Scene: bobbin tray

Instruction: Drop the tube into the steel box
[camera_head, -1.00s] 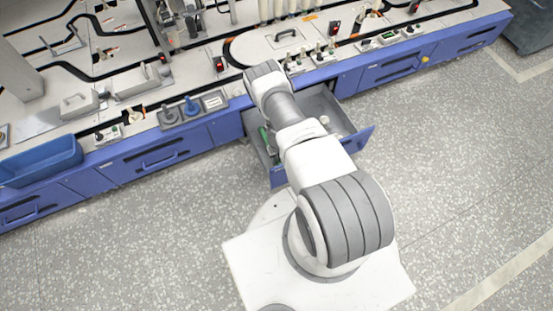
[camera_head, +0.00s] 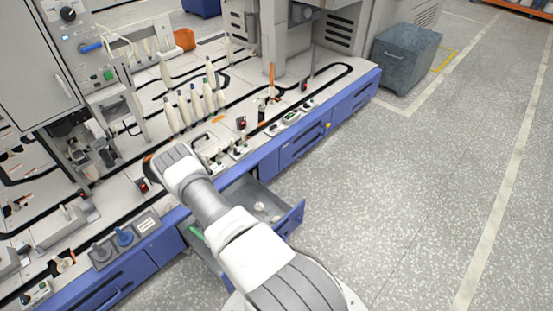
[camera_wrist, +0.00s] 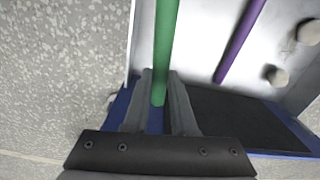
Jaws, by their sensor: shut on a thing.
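A green tube (camera_wrist: 165,45) is between the two fingers of my gripper (camera_wrist: 160,88) in the wrist view. The gripper is shut on it near its lower end in that picture. A small green piece (camera_head: 197,232) shows beside my arm at the open drawer in the head view; my gripper itself is hidden there behind the arm. The steel box (camera_head: 406,60), a grey bin, stands on the floor at the upper right, well away from my arm. Its inside cannot be made out.
The open blue drawer (camera_head: 291,219) juts from the bench under my arm. A purple tube (camera_wrist: 240,40) and pale bobbins (camera_wrist: 277,75) lie in it. The bench top (camera_head: 130,190) carries several fixtures and upright bobbins. Floor to the right (camera_head: 420,180) is clear.

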